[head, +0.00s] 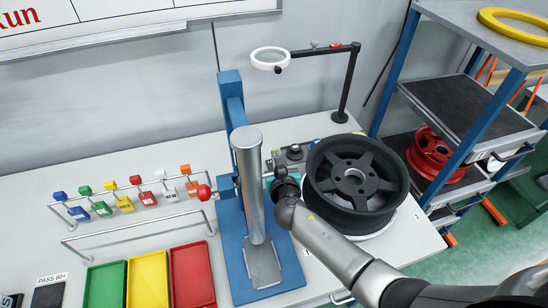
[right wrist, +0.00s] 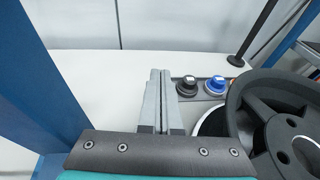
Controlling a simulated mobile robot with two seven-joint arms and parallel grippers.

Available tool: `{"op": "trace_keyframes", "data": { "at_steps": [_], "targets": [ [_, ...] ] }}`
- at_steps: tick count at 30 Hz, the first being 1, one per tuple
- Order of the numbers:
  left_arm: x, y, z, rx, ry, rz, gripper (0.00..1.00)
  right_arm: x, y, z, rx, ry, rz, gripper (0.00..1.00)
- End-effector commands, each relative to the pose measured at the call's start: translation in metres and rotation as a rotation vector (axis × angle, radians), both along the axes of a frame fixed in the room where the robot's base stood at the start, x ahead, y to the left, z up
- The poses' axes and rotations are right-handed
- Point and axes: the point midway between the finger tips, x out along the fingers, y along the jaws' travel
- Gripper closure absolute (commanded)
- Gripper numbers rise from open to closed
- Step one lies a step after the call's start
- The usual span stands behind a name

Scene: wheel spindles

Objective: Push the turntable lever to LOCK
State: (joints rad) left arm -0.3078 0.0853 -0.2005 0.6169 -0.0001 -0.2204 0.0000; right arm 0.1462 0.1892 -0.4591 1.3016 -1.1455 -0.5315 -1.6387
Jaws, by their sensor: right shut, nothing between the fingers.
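A black five-spoke wheel (head: 356,182) lies flat on the turntable, whose white rim (head: 390,224) shows below it. The wheel also fills the right side of the right wrist view (right wrist: 280,125). My right gripper (head: 280,176) is between the steel column and the wheel. In the right wrist view its two fingers (right wrist: 160,75) are shut together and empty, pointing toward the back of the bench. A black knob (right wrist: 187,86) and a blue knob (right wrist: 214,85) sit just right of the fingertips. I cannot make out the turntable lever or a LOCK mark. My left gripper is not in view.
A blue press stand (head: 231,100) with a steel column (head: 249,180) and red ball knob (head: 204,192) stands close left of my right gripper. A magnifier lamp (head: 342,90) is behind the wheel. Coloured trays (head: 148,280) are front left; a shelf rack (head: 455,105) is right.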

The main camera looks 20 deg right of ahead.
Motion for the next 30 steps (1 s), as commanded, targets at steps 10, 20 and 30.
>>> {"op": "trace_keyframes", "data": {
  "at_steps": [10,20,30],
  "targets": [
    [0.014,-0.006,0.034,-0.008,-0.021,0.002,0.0,-0.026,0.008,0.057,-0.002,-0.001,-0.002,1.0],
    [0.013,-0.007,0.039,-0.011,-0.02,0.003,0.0,-0.034,0.01,0.069,-0.004,0.002,-0.003,1.0],
    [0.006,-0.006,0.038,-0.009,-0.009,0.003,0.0,-0.034,0.011,0.069,-0.003,0.001,-0.003,1.0]
  ]
}}
